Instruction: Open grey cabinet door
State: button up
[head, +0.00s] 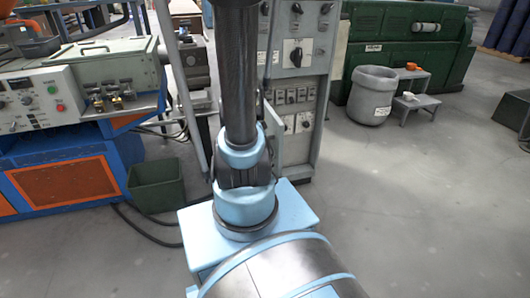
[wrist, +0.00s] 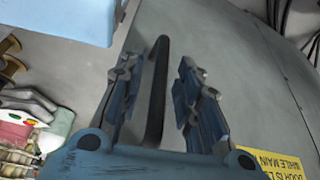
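The grey cabinet (head: 318,75), with switches and dials on its front, stands behind my arm in the head view. A thin, slanted grey panel edge (head: 183,100) shows left of my arm; it looks like the door standing out from the cabinet, but my arm hides where they meet. In the wrist view, the grey door surface (wrist: 225,45) fills much of the picture, with a dark bar handle (wrist: 157,90) on it. My gripper (wrist: 157,75) is open, its two fingers on either side of the handle with gaps visible. The head view does not show my gripper.
A blue-and-orange workbench (head: 75,170) with a control box stands at left, with a green bin (head: 157,187) and floor cables beside it. A grey bin (head: 372,95) and a small step stool (head: 418,103) stand at right.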

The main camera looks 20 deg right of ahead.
jog(key=shift+s, duration=0.1)
jog(key=shift+r, duration=0.1)
jog(key=v, duration=1.1)
jog(key=shift+a+r, duration=0.25)
jog(key=shift+r, duration=0.05)
dwell(0.6)
dwell(0.5)
jog(key=a+f+n+t+y, duration=0.1)
jog(key=a+f+n+y, duration=0.2)
jog(key=a+n, duration=0.6)
jog(key=n+y, duration=0.1)
jog(key=n, duration=0.7)
jog(key=shift+w+a+t, duration=0.3)
jog(key=shift+t, duration=0.1)
jog(key=shift+f, duration=0.15)
